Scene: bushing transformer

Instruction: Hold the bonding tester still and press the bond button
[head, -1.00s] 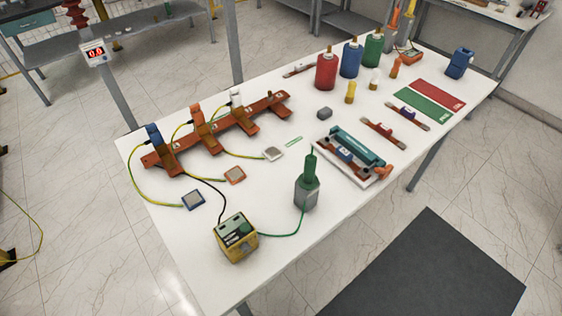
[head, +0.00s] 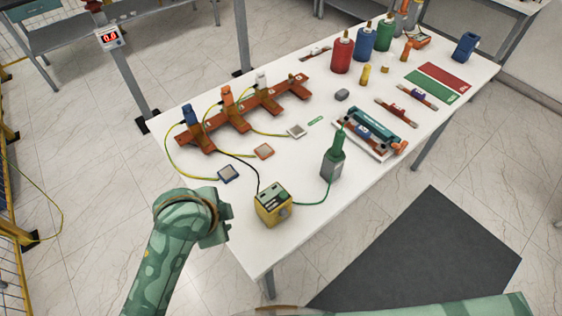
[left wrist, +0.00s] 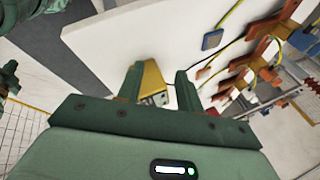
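The bond button cannot be made out at this size. My left arm comes in at the lower left of the head view, left of the tester and apart from it. In the left wrist view my left gripper (left wrist: 160,85) has its fingers spread, with the yellow tester (left wrist: 152,80) beyond and between them. My right gripper is not in view.
A copper bar (head: 240,117) with blue, orange and white clamps and leads lies behind the tester. Square pads (head: 229,173) lie before it. A teal-handled tray (head: 370,130) and red, blue and green bottles (head: 341,52) stand further right. The table front around the tester is mostly clear.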

